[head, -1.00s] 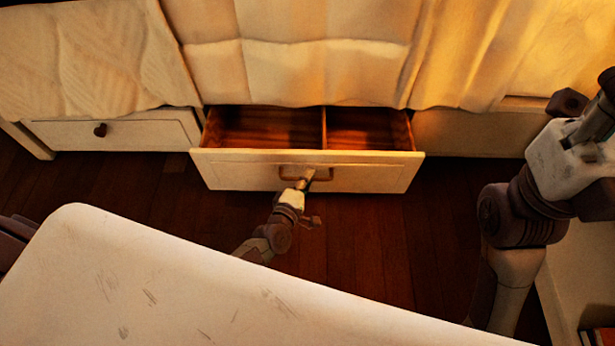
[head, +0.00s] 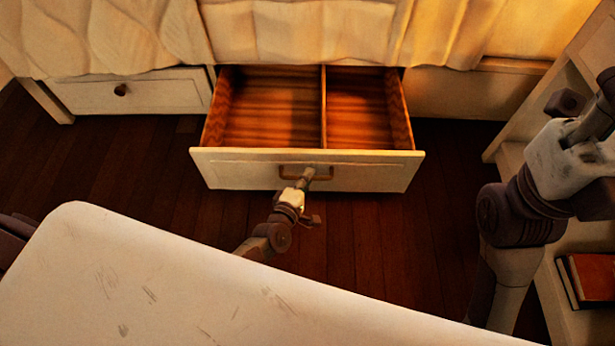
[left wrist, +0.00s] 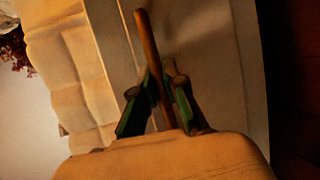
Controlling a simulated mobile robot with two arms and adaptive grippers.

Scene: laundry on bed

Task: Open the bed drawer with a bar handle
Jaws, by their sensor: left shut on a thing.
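The bed drawer (head: 230,170) stands pulled out from under the bed in the head view. Its inside is empty, with a divider (head: 323,110) splitting it into two compartments. A brown bar handle (head: 322,178) is on its front. My left gripper (head: 306,179) is at the handle, shut on the bar. In the left wrist view the bar handle (left wrist: 147,45) runs between the two green-padded fingers of my left gripper (left wrist: 160,100). My right arm shows at the right of the head view, its gripper fingers not clearly seen.
A second, closed drawer (head: 155,95) with a round knob (head: 120,90) is at the left. Draped bedding (head: 310,35) hangs above the open drawer. A shelf unit (head: 510,155) with a red book (head: 592,275) stands at the right. Dark wooden floor (head: 150,160) is clear around the drawer.

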